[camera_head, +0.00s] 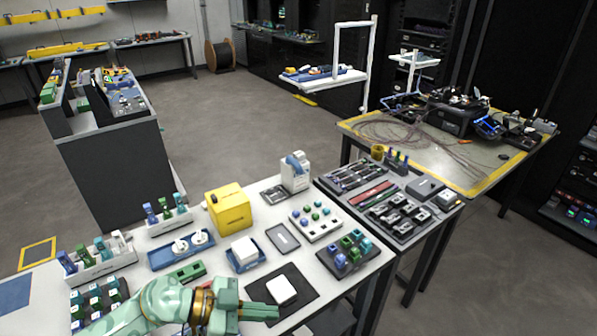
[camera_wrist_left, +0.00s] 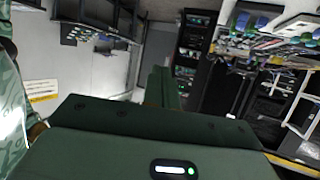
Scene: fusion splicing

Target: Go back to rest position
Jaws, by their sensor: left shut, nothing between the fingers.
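My left gripper (camera_head: 268,311) is pale green and reaches in from the bottom left of the head view. It is over the front part of the white table (camera_head: 262,193), near a white block (camera_head: 281,290) on a black mat (camera_head: 305,290). Its fingers are shut and empty. In the left wrist view the shut fingers (camera_wrist_left: 163,88) point away from the camera, with floor and dark racks beyond. Whether the gripper touches the mat cannot be told. My right gripper is in neither view.
A yellow box (camera_head: 229,208), a blue tray with white spools (camera_head: 181,250) and racks of coloured parts crowd the white table. A tool tray table (camera_head: 415,230) adjoins it at right. A yellow-edged table (camera_head: 470,178) with cables stands behind. Open floor (camera_head: 215,120) lies beyond.

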